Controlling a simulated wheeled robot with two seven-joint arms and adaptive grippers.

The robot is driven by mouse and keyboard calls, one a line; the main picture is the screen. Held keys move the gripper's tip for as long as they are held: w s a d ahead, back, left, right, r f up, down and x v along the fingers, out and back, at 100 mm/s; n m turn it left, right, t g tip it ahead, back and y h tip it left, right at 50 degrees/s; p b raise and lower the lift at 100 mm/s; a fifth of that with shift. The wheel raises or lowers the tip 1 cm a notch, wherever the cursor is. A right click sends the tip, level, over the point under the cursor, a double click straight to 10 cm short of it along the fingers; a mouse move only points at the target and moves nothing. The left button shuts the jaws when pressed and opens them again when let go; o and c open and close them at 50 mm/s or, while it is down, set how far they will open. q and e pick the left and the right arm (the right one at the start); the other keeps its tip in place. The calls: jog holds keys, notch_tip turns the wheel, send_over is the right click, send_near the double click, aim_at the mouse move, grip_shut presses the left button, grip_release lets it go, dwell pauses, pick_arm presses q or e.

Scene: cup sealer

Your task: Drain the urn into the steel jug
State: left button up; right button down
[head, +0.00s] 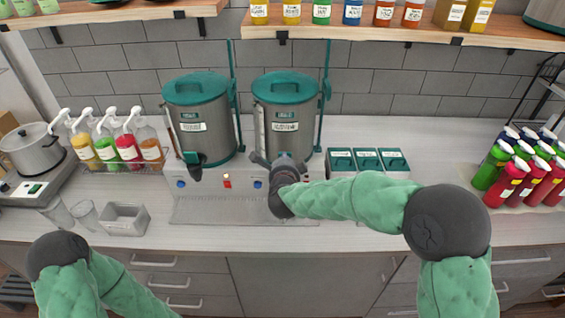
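Two grey steel urns with teal lids stand on the white counter unit, a left urn (207,122) and a right urn (286,125). Each has a white label, and a dark tap (194,172) shows at the foot of the left urn. My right gripper (262,160) is at the lower front of the right urn, where my wrist hides that urn's tap. I cannot tell whether its fingers are open or shut, or whether they touch the tap. I cannot make out a steel jug. My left arm is low at the left and its gripper is out of frame.
A ribbed drip tray (225,211) lies before the urns. A square metal container (126,219) and two clear cups (86,214) stand to its left. Syrup pump bottles (128,150), teal-lidded bins (368,162) and red and green bottles (507,182) flank it.

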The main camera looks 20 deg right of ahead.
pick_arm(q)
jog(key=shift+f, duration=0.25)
pick_arm(e)
jog(key=f+v, duration=0.1)
jog(key=v, duration=0.8)
jog(key=shift+s+f, duration=0.3)
jog(key=shift+s, duration=0.35)
jog(key=shift+a, duration=0.15)
pick_arm(q)
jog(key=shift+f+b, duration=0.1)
jog(key=shift+b, duration=0.2)
